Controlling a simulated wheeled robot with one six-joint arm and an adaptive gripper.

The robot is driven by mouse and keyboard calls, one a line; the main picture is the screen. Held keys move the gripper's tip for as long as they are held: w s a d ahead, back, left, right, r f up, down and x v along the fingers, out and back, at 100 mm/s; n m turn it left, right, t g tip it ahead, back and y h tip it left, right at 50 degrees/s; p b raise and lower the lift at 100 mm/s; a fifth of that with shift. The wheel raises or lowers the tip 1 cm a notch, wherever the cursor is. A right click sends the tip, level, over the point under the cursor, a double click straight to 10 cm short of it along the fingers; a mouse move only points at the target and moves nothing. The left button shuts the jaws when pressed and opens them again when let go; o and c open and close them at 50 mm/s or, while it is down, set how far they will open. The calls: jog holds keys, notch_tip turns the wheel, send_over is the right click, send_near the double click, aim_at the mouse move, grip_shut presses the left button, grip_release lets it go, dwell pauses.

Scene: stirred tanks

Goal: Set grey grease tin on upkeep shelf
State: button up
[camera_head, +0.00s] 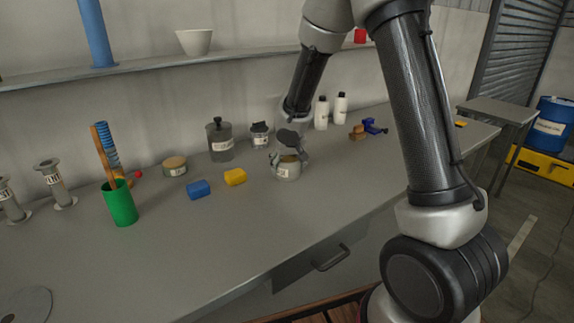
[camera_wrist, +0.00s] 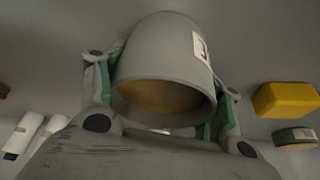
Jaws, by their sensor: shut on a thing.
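A grey tin (camera_head: 287,173) with a pale label and a brownish inside or lid is between the fingers of my gripper (camera_head: 287,156), over the middle of the bench. In the wrist view the tin (camera_wrist: 160,55) fills the centre, with green-padded fingers closed on both its sides. I cannot tell whether its base touches the bench top. A long wall shelf (camera_head: 150,74) runs above the back of the bench. I see no writing naming it the upkeep shelf.
A yellow block (camera_head: 235,177) and a blue block (camera_head: 199,190) lie left of the tin. A grey canister (camera_head: 220,143), a small jar (camera_head: 259,134) and white bottles (camera_head: 321,113) stand behind. A green cup (camera_head: 120,206) stands left. The bench front is clear. The shelf bears a white bowl (camera_head: 194,42).

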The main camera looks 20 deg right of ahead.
jog(key=o, duration=1.2)
jog(key=shift+c, duration=0.2)
